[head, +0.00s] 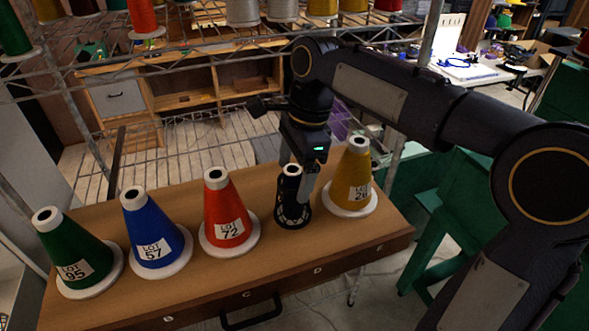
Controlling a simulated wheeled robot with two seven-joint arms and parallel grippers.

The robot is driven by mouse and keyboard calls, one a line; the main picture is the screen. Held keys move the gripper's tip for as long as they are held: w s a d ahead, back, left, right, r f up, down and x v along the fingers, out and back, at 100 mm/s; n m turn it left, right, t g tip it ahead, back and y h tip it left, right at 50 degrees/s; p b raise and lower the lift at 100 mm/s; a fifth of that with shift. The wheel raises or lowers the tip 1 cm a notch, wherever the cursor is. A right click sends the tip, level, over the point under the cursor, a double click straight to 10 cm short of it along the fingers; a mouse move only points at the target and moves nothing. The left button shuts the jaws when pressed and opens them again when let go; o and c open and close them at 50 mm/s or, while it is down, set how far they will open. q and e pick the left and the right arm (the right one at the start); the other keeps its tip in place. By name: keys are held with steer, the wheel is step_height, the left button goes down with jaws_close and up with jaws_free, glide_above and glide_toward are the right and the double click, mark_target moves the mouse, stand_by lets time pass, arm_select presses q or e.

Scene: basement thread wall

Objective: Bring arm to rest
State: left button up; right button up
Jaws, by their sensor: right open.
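My right arm reaches in from the right over the wooden table (180,285). My right gripper (298,182) points down and is open. Its fingers are at the upper part of a dark, cone-like holder (293,214) with a pale top ring and an openwork base, standing upright on the table. The fingers partly hide this item, and I cannot tell whether they touch it. My left gripper is not in view.
Thread cones stand in a row: green (75,253), blue (151,234), red (226,214) and, close right of the gripper, yellow (350,180). A wire rack (150,62) with spools rises behind. A green bench (440,215) is at the right.

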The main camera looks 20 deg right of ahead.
step_height(320, 180, up, 8)
steer(key=d, duration=0.2)
steer(key=s+d+f+n+t, duration=0.2)
steer(key=s+f+n+t, duration=0.1)
steer(key=s+f+n, duration=0.5)
steer(key=s+d+f+n+t+y, duration=0.1)
steer(key=s+f+n+t, duration=0.1)
steer(key=s+f+n, duration=0.5)
steer(key=s+f, duration=0.2)
steer(key=s, duration=0.2)
steer(key=shift+s+d+f+n+t+y+p, duration=0.3)
steer(key=shift+d+n+t+p, duration=0.05)
steer(key=shift+n+t+p, duration=0.05)
